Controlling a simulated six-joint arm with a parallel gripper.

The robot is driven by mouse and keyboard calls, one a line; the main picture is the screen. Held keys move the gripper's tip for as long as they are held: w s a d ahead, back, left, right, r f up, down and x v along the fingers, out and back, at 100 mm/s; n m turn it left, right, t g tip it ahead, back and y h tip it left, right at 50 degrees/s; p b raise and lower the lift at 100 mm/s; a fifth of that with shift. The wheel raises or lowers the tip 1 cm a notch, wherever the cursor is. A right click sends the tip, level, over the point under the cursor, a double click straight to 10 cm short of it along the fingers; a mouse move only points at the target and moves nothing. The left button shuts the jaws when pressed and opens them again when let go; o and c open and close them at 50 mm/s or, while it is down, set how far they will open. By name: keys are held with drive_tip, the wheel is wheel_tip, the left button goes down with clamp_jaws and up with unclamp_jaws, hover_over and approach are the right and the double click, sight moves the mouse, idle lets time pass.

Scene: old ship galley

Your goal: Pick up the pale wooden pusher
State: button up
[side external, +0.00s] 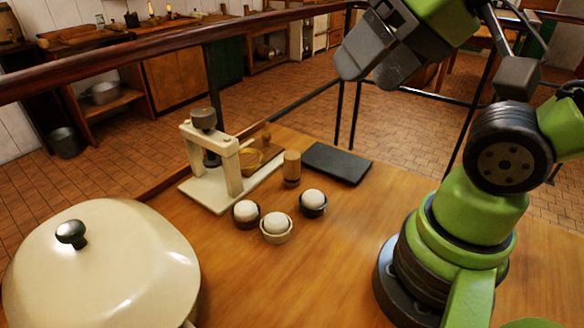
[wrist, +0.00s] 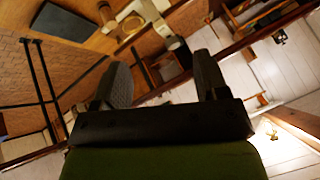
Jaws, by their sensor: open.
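The likely pusher is a short, light-brown wooden cylinder (side external: 291,168), standing upright on the table between the press and a dark slab. In the wrist view a small tan piece (wrist: 105,12) at the top edge seems to be the same cylinder, partly cut off. My gripper (wrist: 160,68) is open, with nothing between its two dark fingers. In the side view it is high at the top, well above the table and apart from the cylinder.
A cream press (side external: 232,170) stands behind left of the cylinder. The dark slab (side external: 337,162) lies to its right. Three small cups with white balls (side external: 276,227) stand in front. A big cream lid (side external: 105,265) fills the lower left.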

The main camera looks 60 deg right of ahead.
drive_tip(key=m+g+h, duration=0.2)
drive_tip(key=m+g, duration=0.5)
drive_tip(key=m, duration=2.2)
hover_over(291, 155)
wheel_tip(291, 155, down, 18)
drive_tip(key=shift+a+f, duration=0.15)
wheel_tip(291, 155, down, 4)
drive_tip(key=shift+r, duration=0.2)
drive_tip(key=shift+w+f, duration=0.1)
drive_tip(key=shift+f, duration=2.85)
drive_tip(key=shift+d, duration=0.2)
